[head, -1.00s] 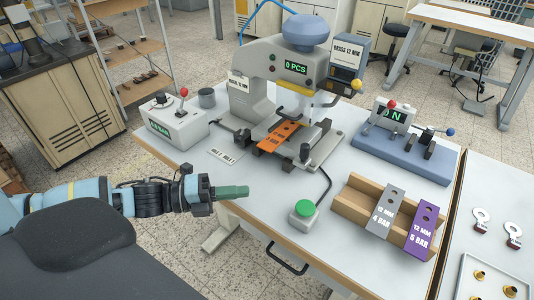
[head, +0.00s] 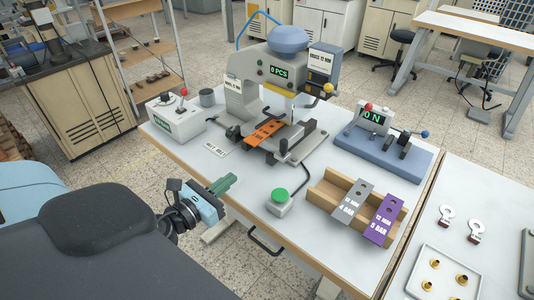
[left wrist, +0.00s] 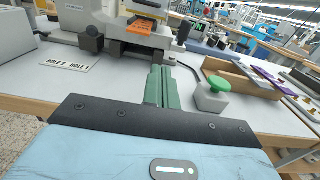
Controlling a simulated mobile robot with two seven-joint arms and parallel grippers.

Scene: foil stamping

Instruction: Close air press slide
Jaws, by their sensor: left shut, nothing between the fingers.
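The air press (head: 240,88) stands on the table, with a blue dome on top and a display reading 0 PCS. Its slide carries an orange plate (head: 264,132) and sits pulled out toward the front, as far as I can tell. The slide and orange plate (left wrist: 141,27) also show at the top of the left wrist view. My left gripper (head: 222,184) is at the table's front edge, short of the press and apart from it. Its green fingers (left wrist: 161,88) are shut with nothing between them and point toward the press. My right gripper is not in view.
A green push button (head: 279,197) stands right of my left gripper. A wooden rack (head: 325,202) holds a grey and a purple plate. A blue fixture (head: 380,150) is at the right, a control box (head: 177,120) with a red-knobbed lever at the left. A label strip (head: 216,150) lies flat.

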